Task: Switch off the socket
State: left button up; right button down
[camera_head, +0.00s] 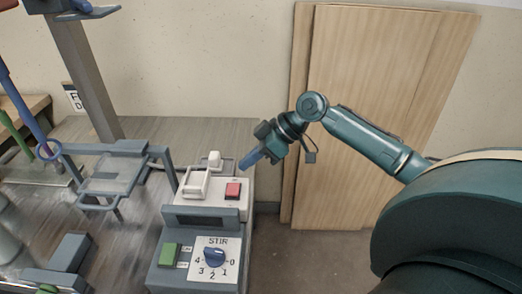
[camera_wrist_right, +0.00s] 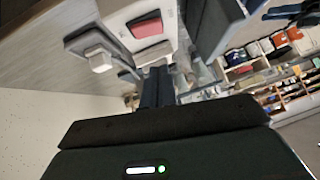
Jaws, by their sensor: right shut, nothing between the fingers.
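The socket (camera_head: 219,207) is a white box at the table's right edge, behind the grey stirrer control box. A red rocker switch (camera_head: 233,190) sits on its right part, with a white raised frame (camera_head: 196,182) to its left. The red switch also shows at the top of the right wrist view (camera_wrist_right: 150,25). My right gripper (camera_head: 248,161) is shut and empty, with its fingertips pointing down-left. It is behind and slightly right of the switch, apart from it in the picture. Its fingers show below the switch in the wrist view (camera_wrist_right: 157,85).
The control box (camera_head: 180,277) has a green switch (camera_head: 169,254) and a blue STIR dial (camera_head: 214,257). A small white block (camera_head: 214,157) stands behind the socket. A grey frame stand (camera_head: 118,148) is to the left. Wooden panels (camera_head: 380,100) lean on the wall behind my arm.

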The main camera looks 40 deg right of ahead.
aim_at(229, 190)
jog(key=x, duration=0.3)
jog(key=shift+w+a+f, duration=0.1)
jog(key=shift+a+f, duration=0.1)
jog(key=shift+a, duration=0.1)
jog(key=f, duration=0.2)
jog(key=shift+s+f, duration=0.25)
jog(key=shift+f, duration=0.05)
jog(key=shift+s+f, duration=0.1)
jog(key=shift+f, duration=0.5)
